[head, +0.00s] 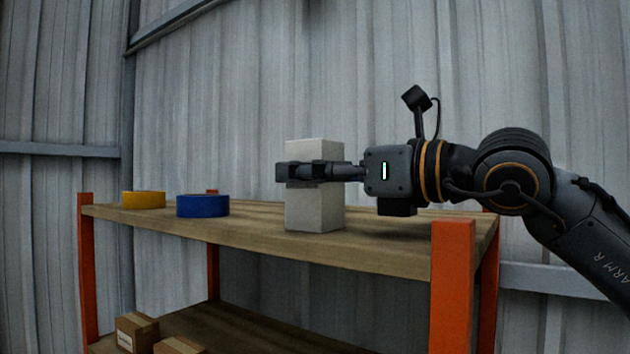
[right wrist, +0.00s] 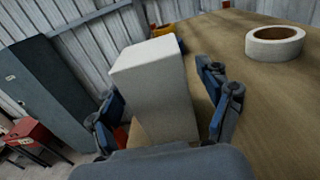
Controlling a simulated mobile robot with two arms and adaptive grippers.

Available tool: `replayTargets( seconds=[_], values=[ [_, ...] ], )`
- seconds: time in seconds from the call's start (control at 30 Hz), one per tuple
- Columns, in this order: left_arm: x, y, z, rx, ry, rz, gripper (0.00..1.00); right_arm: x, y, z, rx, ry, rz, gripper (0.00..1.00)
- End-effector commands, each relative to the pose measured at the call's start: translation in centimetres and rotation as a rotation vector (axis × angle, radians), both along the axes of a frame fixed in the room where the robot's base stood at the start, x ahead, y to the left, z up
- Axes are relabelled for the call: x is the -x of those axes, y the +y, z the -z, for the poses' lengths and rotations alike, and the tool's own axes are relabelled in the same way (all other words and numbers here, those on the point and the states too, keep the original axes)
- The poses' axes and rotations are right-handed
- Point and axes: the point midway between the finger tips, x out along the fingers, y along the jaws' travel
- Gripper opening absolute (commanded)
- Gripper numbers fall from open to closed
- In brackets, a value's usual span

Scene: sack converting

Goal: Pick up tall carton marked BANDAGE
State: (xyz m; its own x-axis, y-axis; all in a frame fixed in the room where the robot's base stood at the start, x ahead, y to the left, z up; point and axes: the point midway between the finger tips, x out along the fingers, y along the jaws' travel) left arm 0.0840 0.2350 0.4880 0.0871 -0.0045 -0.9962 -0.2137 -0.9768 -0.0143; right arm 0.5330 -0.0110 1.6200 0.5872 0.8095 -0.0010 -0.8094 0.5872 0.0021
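A tall pale grey-white carton (head: 315,212) stands upright on the upper wooden shelf; no lettering shows on its visible faces. It also shows in the right wrist view (right wrist: 158,90). My right gripper (head: 288,172) reaches in level from the right at the carton's upper half, and a finger hides a band of it. In the right wrist view the fingers of the right gripper (right wrist: 156,88) are spread on either side of the carton. A gap shows beside the right-hand finger, so it is open around the carton. My left gripper is not in view.
The upper shelf (head: 258,224) also holds a blue roll (head: 203,206) and a yellow roll (head: 143,200) to the left. A white tape roll (right wrist: 275,43) shows in the right wrist view. Small brown boxes (head: 137,331) lie on the lower shelf. Orange posts (head: 453,285) frame the rack.

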Motion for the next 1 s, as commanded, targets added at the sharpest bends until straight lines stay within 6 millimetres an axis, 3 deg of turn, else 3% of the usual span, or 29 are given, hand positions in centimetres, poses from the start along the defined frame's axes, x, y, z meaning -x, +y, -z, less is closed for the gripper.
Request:
replayTargets(
  seconds=[0.03,0.2,0.3,0.73,0.87,1.0],
  values=[
    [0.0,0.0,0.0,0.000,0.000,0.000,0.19,0.0,0.0,0.0,0.000,0.000,0.000,0.70],
    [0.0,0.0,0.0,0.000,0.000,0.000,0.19,0.0,0.0,0.0,0.000,0.000,0.000,0.35],
    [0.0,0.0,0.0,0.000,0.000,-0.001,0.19,0.0,0.0,0.0,0.000,0.000,0.000,0.20],
    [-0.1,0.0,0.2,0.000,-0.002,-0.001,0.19,0.0,0.0,-0.9,-0.002,-0.001,0.001,0.20],
    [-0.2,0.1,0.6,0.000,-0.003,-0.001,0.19,0.1,0.0,-2.6,-0.002,-0.002,-0.001,0.20],
    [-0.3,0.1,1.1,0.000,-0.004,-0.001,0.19,0.2,0.1,-6.1,-0.004,-0.003,-0.001,0.20]
  ],
)
